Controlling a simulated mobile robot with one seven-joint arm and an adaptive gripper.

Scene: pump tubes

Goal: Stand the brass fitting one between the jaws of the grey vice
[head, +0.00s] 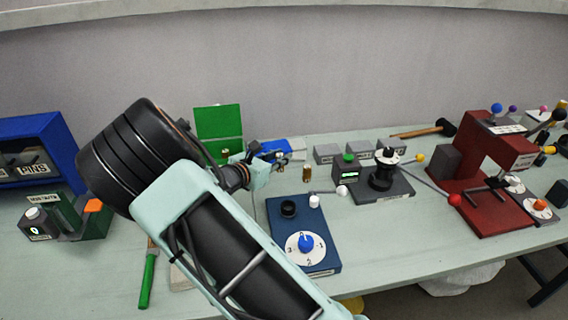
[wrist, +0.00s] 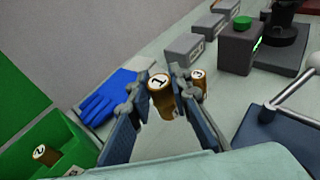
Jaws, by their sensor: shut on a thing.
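My gripper (wrist: 160,98) is shut on brass fitting one (wrist: 161,98), a short brass cylinder with a white top marked 1. It is held between the fingertips, slightly tilted in the wrist view, with its lower part between the fingers. I cannot identify the grey vice for certain in either view.
Another brass fitting (head: 307,173) stands behind the blue dial box (head: 318,255). Fitting two (wrist: 46,155) is in the green case (wrist: 75,125). Grey labelled blocks (head: 327,153), a green-button box (head: 346,168), a black post device (head: 381,178) and a red press (head: 485,175) stand to the right.

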